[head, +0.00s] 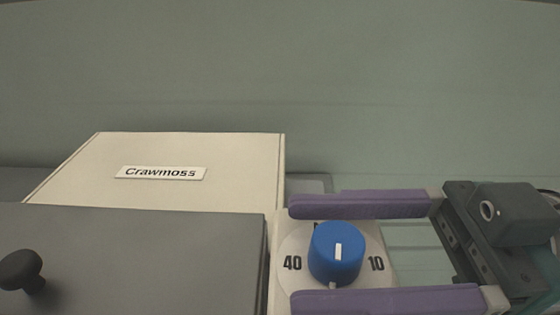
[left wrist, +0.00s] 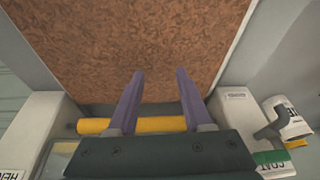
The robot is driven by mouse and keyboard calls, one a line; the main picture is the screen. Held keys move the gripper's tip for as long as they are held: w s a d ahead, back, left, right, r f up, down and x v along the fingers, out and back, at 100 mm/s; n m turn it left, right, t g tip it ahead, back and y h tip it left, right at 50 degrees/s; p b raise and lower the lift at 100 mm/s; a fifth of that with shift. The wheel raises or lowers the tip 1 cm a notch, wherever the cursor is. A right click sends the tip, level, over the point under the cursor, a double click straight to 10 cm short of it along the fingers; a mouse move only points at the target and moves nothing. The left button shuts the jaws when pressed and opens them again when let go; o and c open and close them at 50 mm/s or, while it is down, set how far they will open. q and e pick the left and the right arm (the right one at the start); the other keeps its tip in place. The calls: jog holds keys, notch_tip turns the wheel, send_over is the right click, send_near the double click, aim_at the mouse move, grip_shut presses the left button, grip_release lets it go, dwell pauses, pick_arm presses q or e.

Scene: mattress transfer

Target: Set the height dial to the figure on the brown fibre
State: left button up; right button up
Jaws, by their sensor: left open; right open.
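The blue height dial (head: 325,258) sits on a pale round plate (head: 292,245) with 40 at left and 10 at right. Its white line runs roughly up and down in the picture. Markings above and below it are hidden by purple fingers. My right gripper (head: 291,253) is open, one finger on the far side of the dial and one on the near side; I cannot tell if they touch it. The brown fibre (left wrist: 130,35) fills the upper left wrist view as a mottled sheet; no figure shows on it. My left gripper (left wrist: 160,71) is open and empty in front of it.
A cream box labelled Crawmoss (head: 230,165) stands behind a dark grey lid (head: 150,255) with a black knob (head: 22,270). In the left wrist view, a yellow bar (left wrist: 160,124) crosses below the sheet, and a grey lever (left wrist: 272,126) and partly readable labels are at right.

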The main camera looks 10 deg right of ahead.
pick_arm(q)
jog(key=shift+a+f+b, duration=0.1)
jog(key=shift+f+b, duration=0.3)
jog(key=shift+f, duration=0.05)
pick_arm(e)
jog(key=v, duration=1)
pick_arm(q)
jog(key=shift+r, duration=0.15)
pick_arm(e)
jog(key=shift+a+r, duration=0.1)
